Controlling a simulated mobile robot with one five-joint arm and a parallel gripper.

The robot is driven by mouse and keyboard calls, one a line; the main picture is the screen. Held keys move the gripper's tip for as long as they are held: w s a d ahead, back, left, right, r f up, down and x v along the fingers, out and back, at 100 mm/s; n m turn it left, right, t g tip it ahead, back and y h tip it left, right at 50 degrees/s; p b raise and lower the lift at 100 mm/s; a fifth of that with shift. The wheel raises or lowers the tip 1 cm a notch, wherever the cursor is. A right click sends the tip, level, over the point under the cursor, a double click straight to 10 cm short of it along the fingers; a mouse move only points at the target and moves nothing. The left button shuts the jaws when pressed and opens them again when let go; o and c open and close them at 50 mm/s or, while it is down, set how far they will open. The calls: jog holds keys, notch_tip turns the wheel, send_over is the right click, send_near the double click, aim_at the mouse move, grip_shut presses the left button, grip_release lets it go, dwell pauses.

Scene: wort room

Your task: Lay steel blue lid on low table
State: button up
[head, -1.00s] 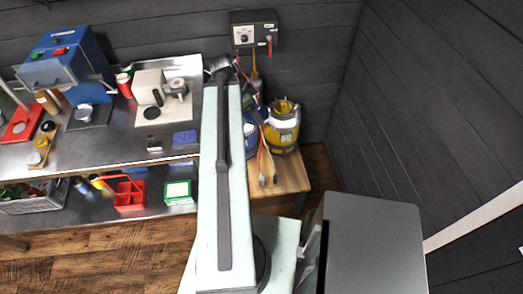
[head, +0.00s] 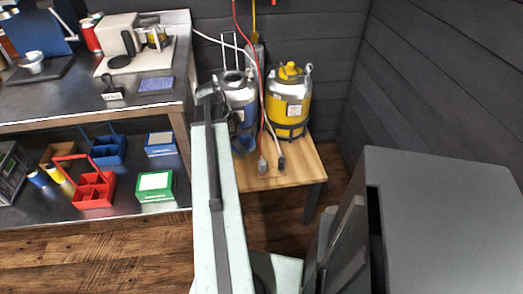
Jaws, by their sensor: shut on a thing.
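The low table (head: 300,172) is light wood and stands right of centre. A blue and steel keg (head: 243,100) and a yellow keg (head: 289,100) stand on it. The blue keg's top looks open and dark; the yellow keg has a yellow top piece. My gripper (head: 208,92) is at the far end of my pale arm, just left of the blue keg in the picture. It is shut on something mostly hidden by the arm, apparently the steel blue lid. I cannot make out the lid's outline.
A steel bench (head: 60,100) with a lower shelf stands left. The shelf holds a red caddy (head: 94,190), a blue caddy (head: 107,150) and a green box (head: 155,186). Red and pale hoses hang over the low table. Its front part holds grey hose ends (head: 263,165) and bare wood.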

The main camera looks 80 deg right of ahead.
aim_at(244, 167)
jog(key=f, duration=0.1)
jog(key=f+b, duration=0.1)
jog(key=f, duration=0.2)
jog(key=shift+w+d+b, duration=0.1)
jog(key=shift+w+b, duration=0.25)
jog(key=shift+b, duration=0.05)
notch_tip(244, 167, down, 10)
jog(key=b, duration=1)
jog(key=shift+f, duration=0.15)
jog(key=shift+r, duration=0.25)
jog(key=shift+f, duration=0.2)
jog(key=o, duration=1.6)
jog(key=shift+r, duration=0.1)
